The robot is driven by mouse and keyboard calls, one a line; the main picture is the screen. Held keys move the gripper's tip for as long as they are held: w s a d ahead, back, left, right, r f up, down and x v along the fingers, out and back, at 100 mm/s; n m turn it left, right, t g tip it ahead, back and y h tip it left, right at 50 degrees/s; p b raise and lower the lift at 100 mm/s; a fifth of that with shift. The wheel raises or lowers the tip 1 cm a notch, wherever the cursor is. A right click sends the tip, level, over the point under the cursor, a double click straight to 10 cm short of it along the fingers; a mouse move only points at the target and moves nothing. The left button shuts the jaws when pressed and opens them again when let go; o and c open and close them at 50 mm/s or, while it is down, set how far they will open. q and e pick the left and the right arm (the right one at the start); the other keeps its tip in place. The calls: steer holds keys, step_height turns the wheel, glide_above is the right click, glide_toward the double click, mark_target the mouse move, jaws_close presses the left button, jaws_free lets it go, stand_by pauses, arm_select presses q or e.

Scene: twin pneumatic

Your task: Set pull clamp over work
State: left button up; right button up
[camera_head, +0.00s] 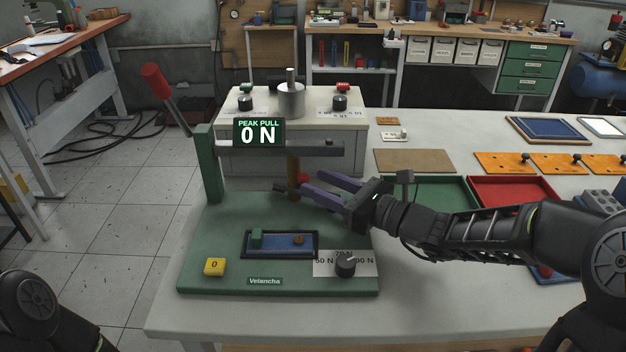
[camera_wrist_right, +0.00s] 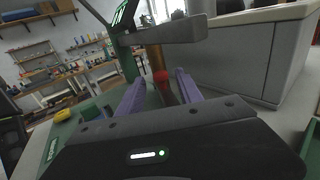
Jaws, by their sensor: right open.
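The green test stand (camera_head: 215,225) has a green post and a grey overhead arm (camera_head: 255,151). A brown upright piece (camera_head: 294,165) hangs below that arm, with a red ball knob (camera_head: 303,178) beside it; this looks like the pull clamp. A small dark piece (camera_head: 281,188) lies at its foot. My right gripper (camera_head: 310,181) is open, its purple fingers pointing left at the knob. In the right wrist view the red knob (camera_wrist_right: 160,76) shows between the spread fingers; I cannot tell whether they touch it. The work under the clamp is hard to make out. My left gripper is out of view.
A display (camera_head: 259,132) reads PEAK PULL 0 N. A red-handled lever (camera_head: 157,82) leans left. A black-rimmed blue tray (camera_head: 281,256), yellow block (camera_head: 215,267) and force dial (camera_head: 345,264) sit in front. Green (camera_head: 430,180) and red (camera_head: 540,205) trays lie right.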

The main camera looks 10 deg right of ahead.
steer(key=shift+x, duration=1.15)
steer(key=shift+c, duration=0.2)
jaws_close()
stand_by(0.4)
